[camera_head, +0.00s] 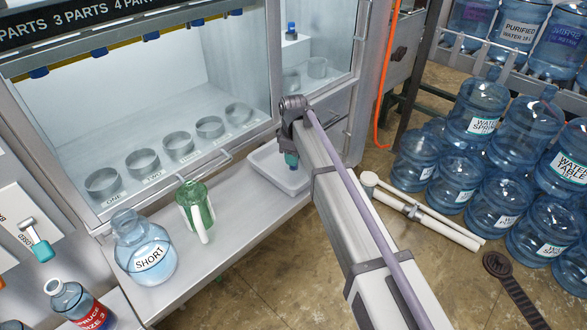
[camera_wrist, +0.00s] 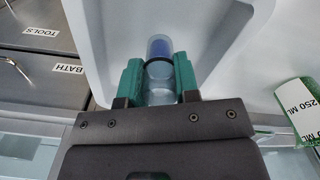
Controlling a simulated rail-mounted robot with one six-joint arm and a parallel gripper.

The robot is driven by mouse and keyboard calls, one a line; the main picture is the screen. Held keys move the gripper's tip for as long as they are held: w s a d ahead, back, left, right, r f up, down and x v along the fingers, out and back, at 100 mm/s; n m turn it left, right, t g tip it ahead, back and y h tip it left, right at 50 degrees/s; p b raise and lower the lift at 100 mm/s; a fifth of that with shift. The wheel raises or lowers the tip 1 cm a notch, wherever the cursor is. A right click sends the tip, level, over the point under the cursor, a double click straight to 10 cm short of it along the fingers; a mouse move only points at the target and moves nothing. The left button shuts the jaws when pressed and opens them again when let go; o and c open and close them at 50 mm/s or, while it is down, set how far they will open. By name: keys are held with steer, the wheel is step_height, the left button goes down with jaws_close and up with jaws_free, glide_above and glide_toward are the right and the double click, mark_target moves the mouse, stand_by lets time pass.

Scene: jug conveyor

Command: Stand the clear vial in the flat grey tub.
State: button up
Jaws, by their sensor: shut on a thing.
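The flat grey tub (camera_head: 268,166) sits on the bench ledge at the middle of the head view. In the wrist view its pale inside (camera_wrist: 215,35) fills much of the background. My gripper (camera_head: 291,160) is over the tub, pointing down. In the wrist view my gripper's green fingers (camera_wrist: 160,80) are shut on the clear vial (camera_wrist: 159,68). The vial's far end looks blue, with a dark ring below it in the picture. My arm and gripper mostly hide the vial in the head view. I cannot tell whether it touches the tub's floor.
A green jug (camera_head: 197,208) and a round bottle marked SHORT (camera_head: 145,249) stand left of the tub. Several glass rings (camera_head: 141,161) stand in the cabinet behind. A blue-topped item (camera_head: 291,30) stands farther back. Large water bottles (camera_head: 500,170) crowd the right.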

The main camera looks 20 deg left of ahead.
step_height(320, 180, down, 3)
steer(key=shift+w+f+b, duration=0.1)
steer(key=shift+b, duration=0.7)
steer(key=shift+r, duration=0.3)
steer(key=shift+f, duration=0.15)
steer(key=o, duration=0.9)
step_height(320, 180, up, 12)
steer(key=p, duration=1.2)
steer(key=shift+r+p, duration=0.2)
steer(key=shift+p, duration=0.1)
